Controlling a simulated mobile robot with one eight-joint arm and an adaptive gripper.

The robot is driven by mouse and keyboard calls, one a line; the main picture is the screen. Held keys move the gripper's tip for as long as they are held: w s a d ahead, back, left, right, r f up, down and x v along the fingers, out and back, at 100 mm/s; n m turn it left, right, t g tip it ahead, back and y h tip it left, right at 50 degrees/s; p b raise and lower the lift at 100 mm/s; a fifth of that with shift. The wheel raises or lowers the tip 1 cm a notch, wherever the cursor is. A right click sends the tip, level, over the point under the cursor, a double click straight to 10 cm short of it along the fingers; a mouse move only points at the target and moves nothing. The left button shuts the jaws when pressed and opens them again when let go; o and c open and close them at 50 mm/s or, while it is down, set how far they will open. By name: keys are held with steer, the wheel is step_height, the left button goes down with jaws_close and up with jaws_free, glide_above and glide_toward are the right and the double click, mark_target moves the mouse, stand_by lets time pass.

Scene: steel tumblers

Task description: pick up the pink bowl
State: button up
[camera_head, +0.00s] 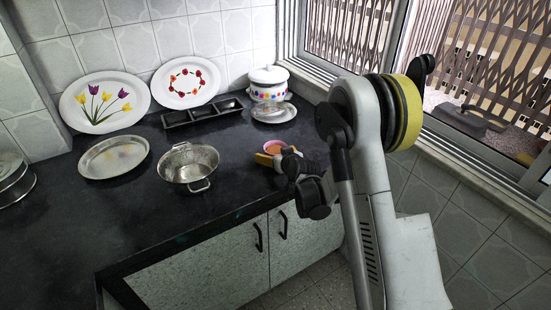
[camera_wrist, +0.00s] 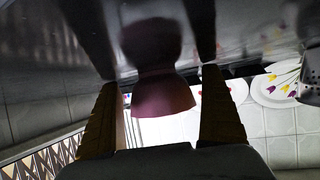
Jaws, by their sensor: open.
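The pink bowl (camera_head: 286,160) is small and stands on the black counter near its front edge, partly hidden by my gripper in the head view. In the wrist view the pink bowl (camera_wrist: 163,97) appears between my two yellow finger pads, with its dark reflection in the glossy counter above it. My gripper (camera_head: 267,153) is open, low over the counter, with its fingers around the bowl. In the wrist view a gap shows between the bowl and each finger of my gripper (camera_wrist: 160,80). Contact with the bowl is not visible.
A steel colander (camera_head: 188,165) and a steel plate (camera_head: 113,157) stand to the left. Two decorated plates lean on the wall. The window frame is at right.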

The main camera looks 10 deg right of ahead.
mark_target(272, 143)
steer(key=c, duration=1.4)
steer(key=shift+c, duration=0.2)
steer(key=shift+r, duration=0.1)
step_height(272, 143, up, 4)
steer(key=p, duration=0.2)
steer(key=shift+p, duration=0.3)
steer(key=s+d+r+p, duration=0.1)
steer(key=d+r, duration=0.1)
steer(key=d, duration=0.1)
steer(key=s+d+r+p, duration=0.1)
steer(key=d+r+p, duration=0.1)
steer(key=d, duration=0.2)
steer(key=s+d+r+p, duration=0.1)
steer(key=d+r, duration=0.2)
steer(key=d, duration=0.1)
steer(key=shift+s+d, duration=0.1)
steer(key=shift+s, duration=0.15)
